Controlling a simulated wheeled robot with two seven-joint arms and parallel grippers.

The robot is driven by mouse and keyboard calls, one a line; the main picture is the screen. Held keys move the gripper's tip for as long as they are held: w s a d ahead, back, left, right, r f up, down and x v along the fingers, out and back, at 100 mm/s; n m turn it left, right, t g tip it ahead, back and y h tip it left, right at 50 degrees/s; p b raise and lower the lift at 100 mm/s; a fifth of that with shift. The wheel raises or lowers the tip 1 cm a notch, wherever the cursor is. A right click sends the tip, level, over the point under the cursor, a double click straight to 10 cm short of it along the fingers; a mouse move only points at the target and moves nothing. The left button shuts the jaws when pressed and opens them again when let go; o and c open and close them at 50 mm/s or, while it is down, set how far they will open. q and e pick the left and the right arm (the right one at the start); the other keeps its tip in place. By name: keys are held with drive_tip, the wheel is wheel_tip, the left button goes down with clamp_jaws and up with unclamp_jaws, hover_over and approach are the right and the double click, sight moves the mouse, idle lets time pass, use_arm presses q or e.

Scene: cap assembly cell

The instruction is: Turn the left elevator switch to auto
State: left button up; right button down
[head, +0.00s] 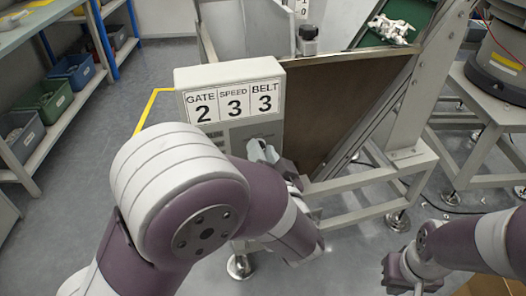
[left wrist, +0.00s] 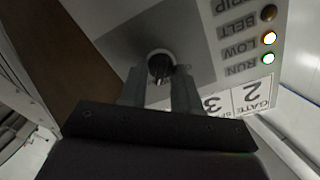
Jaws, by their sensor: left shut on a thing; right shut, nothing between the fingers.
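A black rotary switch knob (left wrist: 160,66) sits on a grey plate (left wrist: 110,30) of the control panel in the left wrist view. A pale mark on the knob points toward the bottom of that picture; I cannot read any position labels. My left gripper (left wrist: 160,88) is shut on the knob, one finger on each side. In the head view my left gripper (head: 262,150) is at the front of the panel box (head: 228,78), and my arm hides the knob and the lower panel. My right gripper (head: 400,278) is shut and empty at the lower right, away from the panel.
The box carries a sign (head: 233,104) reading gate 2, speed 3, belt 3. A brown hopper panel (head: 335,110) and a metal frame (head: 410,160) stand right of the box.

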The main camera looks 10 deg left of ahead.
use_arm(q)
drive_tip(key=shift+a+n, duration=0.1)
drive_tip(key=shift+n, duration=3.3)
drive_tip(key=o, duration=1)
drive_tip(key=shift+o, duration=0.2)
drive_tip(key=shift+s, duration=0.1)
drive_tip(key=p+v, duration=0.3)
drive_tip(key=v, duration=0.9)
drive_tip(key=shift+s, duration=0.3)
drive_tip(key=shift+d+f, duration=0.1)
drive_tip(key=shift+d, duration=0.1)
